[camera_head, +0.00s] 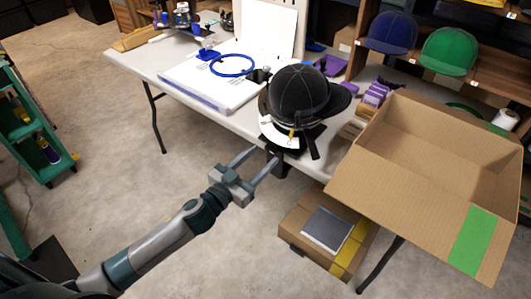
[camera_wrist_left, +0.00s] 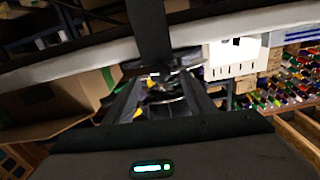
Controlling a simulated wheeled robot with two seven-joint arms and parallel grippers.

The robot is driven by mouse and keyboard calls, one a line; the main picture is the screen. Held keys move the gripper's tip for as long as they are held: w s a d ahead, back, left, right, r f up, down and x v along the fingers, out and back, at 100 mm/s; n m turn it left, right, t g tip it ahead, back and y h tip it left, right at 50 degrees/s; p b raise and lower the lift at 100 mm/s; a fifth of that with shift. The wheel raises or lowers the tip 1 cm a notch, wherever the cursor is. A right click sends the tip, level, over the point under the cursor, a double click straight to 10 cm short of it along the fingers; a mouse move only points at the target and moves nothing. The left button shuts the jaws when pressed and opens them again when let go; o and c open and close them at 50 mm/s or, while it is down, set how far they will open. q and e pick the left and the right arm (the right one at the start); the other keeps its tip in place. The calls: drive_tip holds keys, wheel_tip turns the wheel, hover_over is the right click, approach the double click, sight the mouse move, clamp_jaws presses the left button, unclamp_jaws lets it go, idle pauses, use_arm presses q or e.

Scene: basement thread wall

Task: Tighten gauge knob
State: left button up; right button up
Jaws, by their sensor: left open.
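A black cap (camera_head: 298,92) sits on a dark cap device with a white curved plate (camera_head: 279,134) at the table's front edge. A small yellow mark shows on this plate. A dark part (camera_head: 279,161) of the device hangs below the edge; I cannot tell for certain which part is the gauge knob. My left gripper (camera_head: 259,158) is open and empty, just in front of and below the device. In the left wrist view the dark device (camera_wrist_left: 165,104) with yellow bits shows between the open fingers (camera_wrist_left: 160,80). My right gripper is out of view.
A large open cardboard box (camera_head: 400,165) stands right of the device, and a smaller carton (camera_head: 300,240) lies beneath. The white table (camera_head: 130,62) holds a blue ring (camera_head: 232,65) on a white stack.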

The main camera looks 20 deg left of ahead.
sight(271, 149)
use_arm(q)
drive_tip(key=shift+x, duration=0.9)
drive_tip(key=shift+w+d, duration=0.15)
drive_tip(key=shift+w, duration=0.2)
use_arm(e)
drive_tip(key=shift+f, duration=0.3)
use_arm(q)
drive_tip(key=c, duration=1)
drive_tip(key=shift+c, duration=0.2)
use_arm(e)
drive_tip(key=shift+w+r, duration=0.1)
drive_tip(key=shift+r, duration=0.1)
